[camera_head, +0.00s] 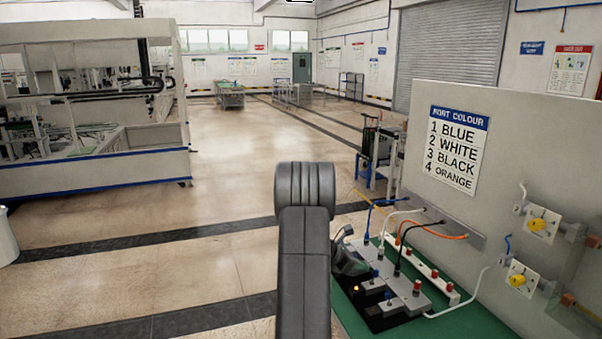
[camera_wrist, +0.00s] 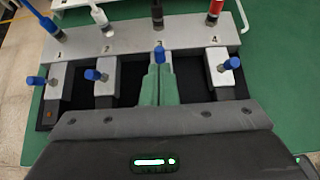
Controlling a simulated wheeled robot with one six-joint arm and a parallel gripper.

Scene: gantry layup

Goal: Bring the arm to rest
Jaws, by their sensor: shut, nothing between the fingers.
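My gripper (camera_wrist: 158,72) shows in the wrist view with its two grey-green fingers together and nothing between them. The fingertips are over the dark base of the port unit (camera_wrist: 178,46), right at a blue-topped lever (camera_wrist: 160,54) below port 3. Whether they touch that lever I cannot tell. In the head view, my gripper (camera_head: 352,262) is low beside the port unit (camera_head: 402,290), partly hidden by my dark grey arm, which rises in the middle of the picture.
The unit lies on a green bench top (camera_head: 465,322) against a grey panel (camera_head: 520,150) with a port colour sign (camera_head: 455,150). Cables (camera_head: 440,232) loop from the ports to the panel. The floor (camera_head: 225,165) to the left is open.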

